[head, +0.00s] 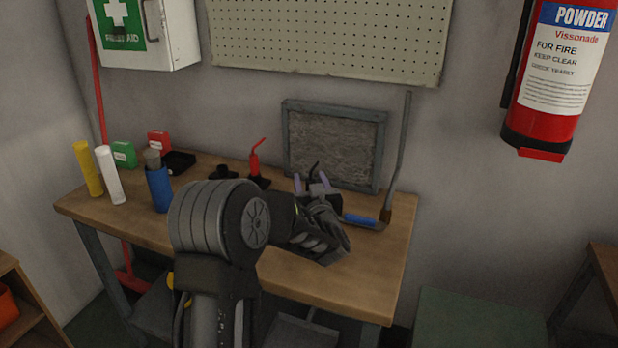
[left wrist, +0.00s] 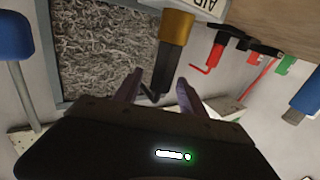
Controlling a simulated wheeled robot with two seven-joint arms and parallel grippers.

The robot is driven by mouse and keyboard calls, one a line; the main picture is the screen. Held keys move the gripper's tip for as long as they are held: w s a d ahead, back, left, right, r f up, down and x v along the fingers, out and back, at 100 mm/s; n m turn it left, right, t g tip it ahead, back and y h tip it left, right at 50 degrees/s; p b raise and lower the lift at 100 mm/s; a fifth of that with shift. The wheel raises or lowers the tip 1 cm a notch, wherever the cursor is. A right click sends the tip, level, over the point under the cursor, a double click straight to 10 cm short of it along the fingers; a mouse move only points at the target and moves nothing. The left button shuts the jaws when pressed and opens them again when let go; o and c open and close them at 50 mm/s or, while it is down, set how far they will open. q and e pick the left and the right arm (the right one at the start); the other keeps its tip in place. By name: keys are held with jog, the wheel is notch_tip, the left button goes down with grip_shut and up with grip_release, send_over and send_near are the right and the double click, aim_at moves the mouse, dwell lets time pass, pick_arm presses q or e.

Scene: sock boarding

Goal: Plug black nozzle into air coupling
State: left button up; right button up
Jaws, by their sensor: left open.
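The black nozzle (left wrist: 165,70), with its thin bent tip, shows between the two fingers of my left gripper (left wrist: 157,88) in the left wrist view. The gripper is open, with a finger on each side of the nozzle's tip end. The nozzle's wide end meets the gold air coupling (left wrist: 177,26) in line, and it appears to stand in it; how deep it sits cannot be told. In the head view, my left gripper (head: 311,182) is over the bench, and the nozzle's dark tip (head: 314,171) shows between its purple fingers. The coupling is hidden there. My right gripper is not in view.
A red nozzle (head: 256,158) stands on the wooden bench (head: 335,280) left of the gripper. A grey-framed panel (head: 334,145) stands behind. A blue-handled rod (head: 360,220) is close on the right. Bottles, including a blue one (head: 158,188), stand at the left.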

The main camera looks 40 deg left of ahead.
pick_arm(q)
jog(key=v, duration=0.5)
jog(key=shift+s+d, duration=0.15)
dwell(0.7)
